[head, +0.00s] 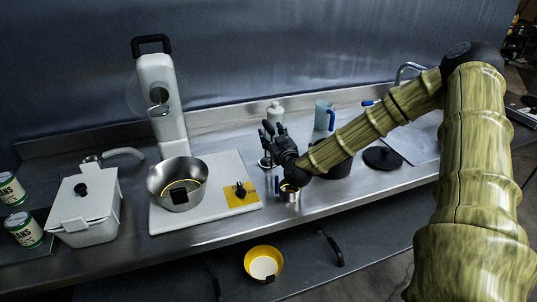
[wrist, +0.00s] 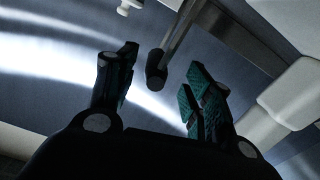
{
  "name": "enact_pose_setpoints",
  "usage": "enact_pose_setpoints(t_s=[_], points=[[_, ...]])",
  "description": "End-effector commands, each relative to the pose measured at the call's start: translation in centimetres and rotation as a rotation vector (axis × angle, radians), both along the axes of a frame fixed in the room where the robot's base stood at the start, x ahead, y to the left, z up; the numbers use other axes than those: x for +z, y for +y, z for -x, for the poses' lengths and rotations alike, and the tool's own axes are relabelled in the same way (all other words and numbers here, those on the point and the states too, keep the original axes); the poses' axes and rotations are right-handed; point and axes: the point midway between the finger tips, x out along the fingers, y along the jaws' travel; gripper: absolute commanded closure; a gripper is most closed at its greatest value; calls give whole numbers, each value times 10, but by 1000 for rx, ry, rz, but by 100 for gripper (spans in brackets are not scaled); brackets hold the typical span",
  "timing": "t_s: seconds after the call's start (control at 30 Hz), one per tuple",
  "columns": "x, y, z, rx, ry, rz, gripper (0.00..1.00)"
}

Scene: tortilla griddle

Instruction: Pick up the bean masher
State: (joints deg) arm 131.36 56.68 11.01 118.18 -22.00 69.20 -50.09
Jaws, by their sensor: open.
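My gripper (head: 270,130) is open above the counter, right of the white stand mixer. In the wrist view its fingers (wrist: 161,72) are spread, with nothing held between them. A tool with a dark rounded end and a grey metal shaft (wrist: 177,40) shows between and beyond the fingertips; it looks like the bean masher, but I cannot be sure. The dark end appears apart from both fingers. In the head view a small metal piece (head: 265,162) shows just below my gripper, and the gripper hides most of what is there.
A mixer (head: 160,95) with a steel bowl (head: 165,189) stands on a white board left of my gripper. A white bottle (head: 275,113) and a blue-handled pitcher (head: 322,116) stand behind. A small metal cup (head: 290,194) is in front. The front counter edge is mostly clear.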

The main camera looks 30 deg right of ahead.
Motion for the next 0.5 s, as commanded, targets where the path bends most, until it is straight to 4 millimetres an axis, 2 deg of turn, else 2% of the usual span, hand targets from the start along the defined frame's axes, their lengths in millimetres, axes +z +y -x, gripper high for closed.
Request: enact_pose_setpoints(t_s=[0.5], points=[[3, -15, -43, 0, 1, 2, 49]])
